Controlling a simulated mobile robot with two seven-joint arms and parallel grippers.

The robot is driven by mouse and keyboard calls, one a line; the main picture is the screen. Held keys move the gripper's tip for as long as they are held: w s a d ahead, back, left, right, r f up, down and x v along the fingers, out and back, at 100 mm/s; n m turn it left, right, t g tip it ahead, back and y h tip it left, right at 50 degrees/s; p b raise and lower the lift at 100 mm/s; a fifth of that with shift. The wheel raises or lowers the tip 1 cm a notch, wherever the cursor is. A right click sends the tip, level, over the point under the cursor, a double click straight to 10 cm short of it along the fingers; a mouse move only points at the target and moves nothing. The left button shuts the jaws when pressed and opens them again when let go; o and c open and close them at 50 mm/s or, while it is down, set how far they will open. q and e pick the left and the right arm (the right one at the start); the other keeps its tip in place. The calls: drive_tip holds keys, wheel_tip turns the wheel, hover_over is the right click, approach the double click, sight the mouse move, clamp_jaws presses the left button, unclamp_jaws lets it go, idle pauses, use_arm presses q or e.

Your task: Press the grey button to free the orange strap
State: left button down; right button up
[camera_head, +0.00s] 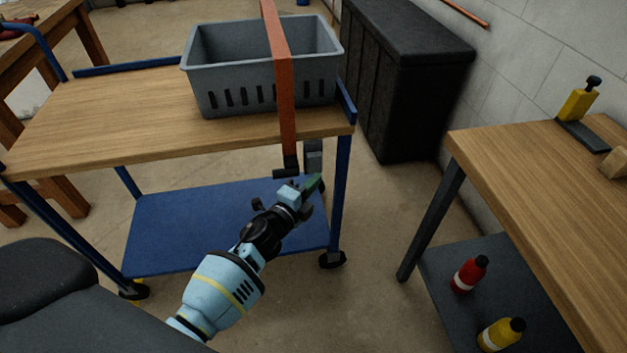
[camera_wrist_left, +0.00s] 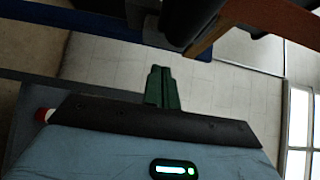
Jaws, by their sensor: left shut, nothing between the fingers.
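The orange strap (camera_head: 281,75) runs over the grey crate (camera_head: 262,97) and hangs down past the front edge of the trolley top. A dark buckle (camera_head: 287,168) is at its lower end, and a grey block (camera_head: 313,156) hangs just right of it. I cannot make out the grey button. My left gripper (camera_head: 315,184), with green fingers, is shut and empty just below the grey block. Whether they touch is unclear. In the left wrist view the shut fingers (camera_wrist_left: 162,86) point towards the floor, with part of the strap (camera_wrist_left: 222,25) above right. My right gripper is out of view.
The crate stands on a wooden-topped trolley (camera_head: 100,113) with a blue lower shelf (camera_head: 180,225). A black cabinet (camera_head: 415,80) stands behind right. A workbench (camera_head: 530,170) on the right carries a yellow tool (camera_head: 577,105). Red (camera_head: 468,276) and yellow (camera_head: 497,335) bottles stand on its shelf.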

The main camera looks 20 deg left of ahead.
use_arm(q)
drive_tip(key=s+a, duration=0.1)
drive_tip(key=s, duration=0.8)
drive_tip(key=shift+s+a, duration=0.4)
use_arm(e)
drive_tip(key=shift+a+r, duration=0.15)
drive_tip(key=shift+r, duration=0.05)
use_arm(q)
drive_tip(key=shift+f, duration=0.1)
